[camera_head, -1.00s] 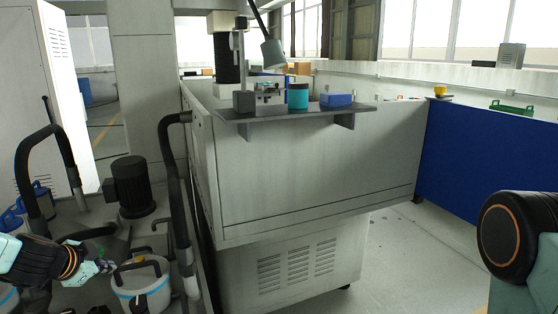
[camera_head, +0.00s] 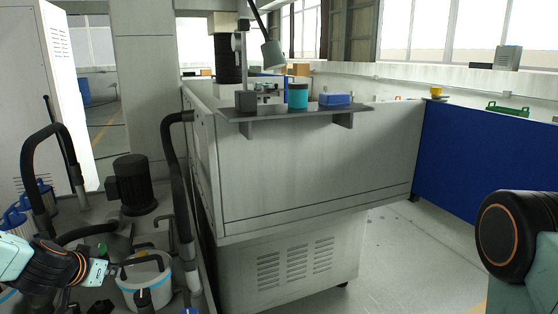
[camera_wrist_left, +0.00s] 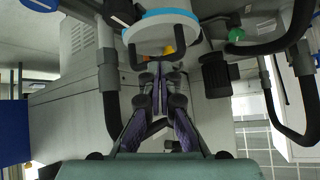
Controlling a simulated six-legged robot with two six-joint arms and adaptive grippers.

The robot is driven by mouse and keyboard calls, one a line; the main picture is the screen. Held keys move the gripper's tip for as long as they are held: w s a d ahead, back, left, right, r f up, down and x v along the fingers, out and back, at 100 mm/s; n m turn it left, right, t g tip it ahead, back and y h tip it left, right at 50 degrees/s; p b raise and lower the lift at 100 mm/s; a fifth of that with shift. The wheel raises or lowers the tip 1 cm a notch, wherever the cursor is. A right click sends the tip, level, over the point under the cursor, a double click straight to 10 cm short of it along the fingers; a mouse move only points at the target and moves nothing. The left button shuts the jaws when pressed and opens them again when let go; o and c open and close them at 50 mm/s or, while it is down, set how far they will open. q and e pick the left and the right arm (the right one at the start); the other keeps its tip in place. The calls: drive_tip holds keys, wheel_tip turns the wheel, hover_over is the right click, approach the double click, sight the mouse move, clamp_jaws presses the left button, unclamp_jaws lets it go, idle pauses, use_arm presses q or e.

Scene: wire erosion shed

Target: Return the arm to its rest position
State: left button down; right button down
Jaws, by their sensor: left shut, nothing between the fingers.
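My left gripper (camera_head: 112,269) is at the lower left of the head view, at the left side of a white bucket with a light-blue band (camera_head: 128,291). I cannot tell whether it touches the bucket. In the left wrist view its dark fingers (camera_wrist_left: 160,78) converge and are shut with nothing between them. The bucket (camera_wrist_left: 163,35) shows just beyond the fingertips there, near the top. Part of my right arm (camera_head: 508,240) shows at the right edge; its gripper is out of view.
A black motor (camera_head: 134,185) and black hoses (camera_head: 177,165) stand around the left gripper. A large grey machine cabinet (camera_head: 310,180) fills the middle, with a shelf (camera_head: 260,114) holding a teal can (camera_head: 297,96) and a blue box (camera_head: 335,99). Open floor (camera_head: 400,250) lies to its right.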

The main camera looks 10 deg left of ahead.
use_arm(q)
drive_tip(key=s+d+f+n+g+h, duration=0.1)
drive_tip(key=s+d+f+n+g, duration=0.3)
drive_tip(key=s+d+f, duration=0.9)
drive_tip(key=s+d+f+m+g, duration=0.1)
drive_tip(key=s+d+f, duration=0.1)
drive_tip(key=s, duration=0.5)
drive_tip(key=s+d+f+m+g, duration=0.1)
drive_tip(key=s+d, duration=0.3)
drive_tip(key=s, duration=0.4)
drive_tip(key=s+d+f+m+g, duration=0.1)
drive_tip(key=s+d+f+g, duration=0.2)
drive_tip(key=s, duration=0.5)
drive_tip(key=shift+d, duration=0.3)
drive_tip(key=shift+s, duration=0.15)
